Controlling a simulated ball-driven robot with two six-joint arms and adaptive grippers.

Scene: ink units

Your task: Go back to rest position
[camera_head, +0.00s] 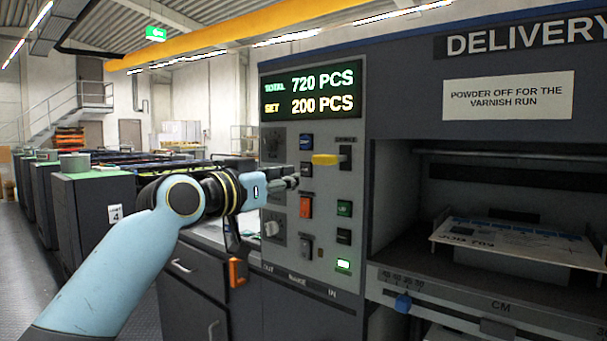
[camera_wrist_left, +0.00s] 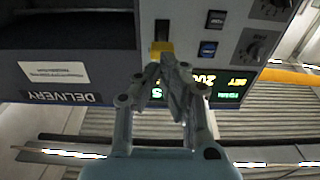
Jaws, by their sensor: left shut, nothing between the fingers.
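My left gripper (camera_head: 293,182) is shut and empty in front of the delivery unit's control panel (camera_head: 325,215). Its fingertips are left of and a little below the yellow lever handle (camera_head: 327,159) in the head view. The wrist view is upside down; there the closed fingers (camera_wrist_left: 168,62) overlap the yellow handle (camera_wrist_left: 162,47). I cannot tell whether they touch it. My blue left arm comes in from the lower left. My right gripper is not in view.
The delivery bay (camera_head: 480,165) at right holds a printed sheet (camera_head: 515,245). Dark ink units (camera_head: 95,215) line the left; an aisle lies beside them.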

